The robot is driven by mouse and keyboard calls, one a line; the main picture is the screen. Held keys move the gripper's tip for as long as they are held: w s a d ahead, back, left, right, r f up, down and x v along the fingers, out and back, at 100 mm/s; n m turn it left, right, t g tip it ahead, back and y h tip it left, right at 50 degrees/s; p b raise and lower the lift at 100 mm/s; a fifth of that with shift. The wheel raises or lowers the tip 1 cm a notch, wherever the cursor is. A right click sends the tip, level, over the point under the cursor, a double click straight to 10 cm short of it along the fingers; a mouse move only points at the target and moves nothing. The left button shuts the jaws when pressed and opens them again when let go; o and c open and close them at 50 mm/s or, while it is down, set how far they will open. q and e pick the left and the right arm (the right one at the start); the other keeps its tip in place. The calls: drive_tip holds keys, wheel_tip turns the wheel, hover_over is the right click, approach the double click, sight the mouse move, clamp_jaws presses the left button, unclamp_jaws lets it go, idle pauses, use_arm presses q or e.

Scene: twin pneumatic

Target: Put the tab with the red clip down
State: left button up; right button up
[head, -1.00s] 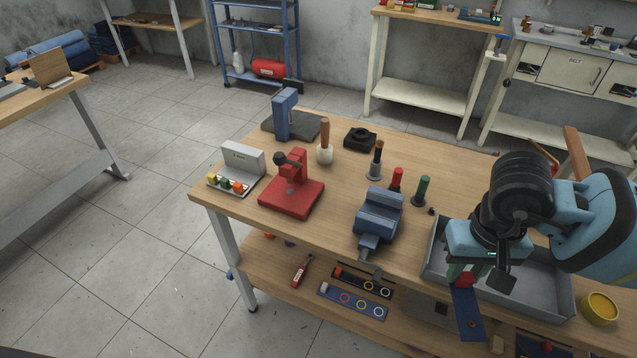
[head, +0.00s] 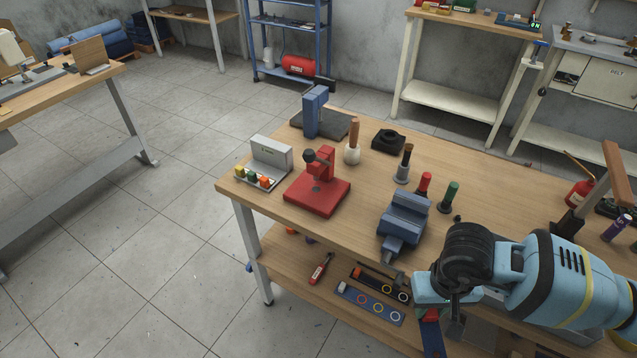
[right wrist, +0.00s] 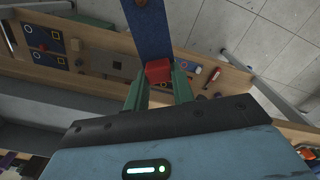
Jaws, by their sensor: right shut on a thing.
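The tab is a flat dark blue strip (head: 434,340) with a red clip (head: 431,315) at its upper end. In the head view it hangs below my right gripper (head: 432,308), at the front edge of the workbench. In the right wrist view the green fingers of the right gripper (right wrist: 158,82) are shut on the red clip (right wrist: 158,70). The blue strip (right wrist: 152,32) extends away from the clip, with a dark hole near its far end. The tab is held in the air, partly hidden by my wrist in the head view. My left gripper is not in view.
A blue vise (head: 404,219) stands left of my right arm, with red and green-handled tools behind it. A red press (head: 317,190) is further left. The lower shelf (head: 290,268) holds a blue ringed board (head: 369,303) and a red tool. My arm covers most of the grey tray.

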drive_tip(key=shift+s+f, duration=0.3)
drive_tip(key=shift+f, duration=0.3)
drive_tip(key=shift+s+f, duration=0.25)
drive_tip(key=shift+f, duration=0.35)
drive_tip(key=w+r, duration=0.4)
drive_tip(key=r, duration=1.1)
